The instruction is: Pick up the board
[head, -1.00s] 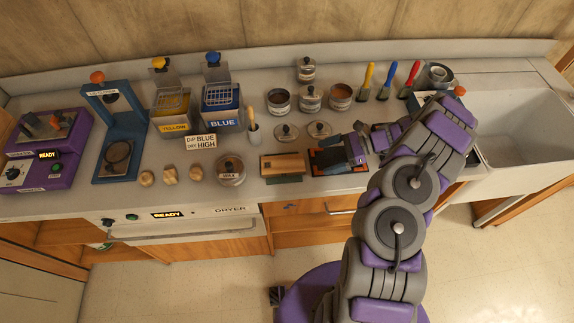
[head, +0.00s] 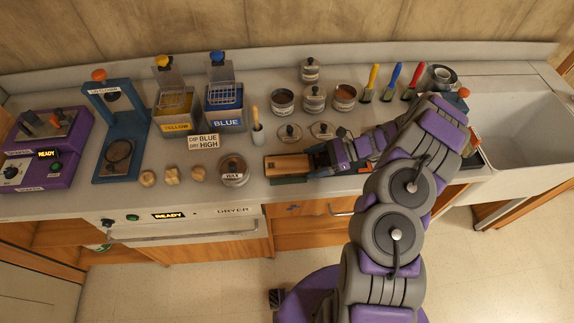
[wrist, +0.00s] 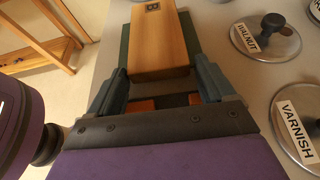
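The board is a light wooden block (head: 287,164) lying on a dark green-grey holder (head: 290,180) near the counter's front edge. In the wrist view the board (wrist: 160,45) points away from me, with a small dark mark at its far end. My gripper (head: 316,160) is low over the counter at the board's right end. In the wrist view my gripper (wrist: 160,72) has its fingers apart, one on each side of the board's near end. I cannot tell whether they touch it. The orange-and-dark pad under my gripper is mostly hidden.
Round lids marked walnut (wrist: 266,38) and varnish (wrist: 303,120) lie close to my right finger in the wrist view. A wax jar (head: 233,171) stands left of the board. Yellow and blue dip tanks (head: 224,108) stand behind. The sink (head: 515,125) is at right.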

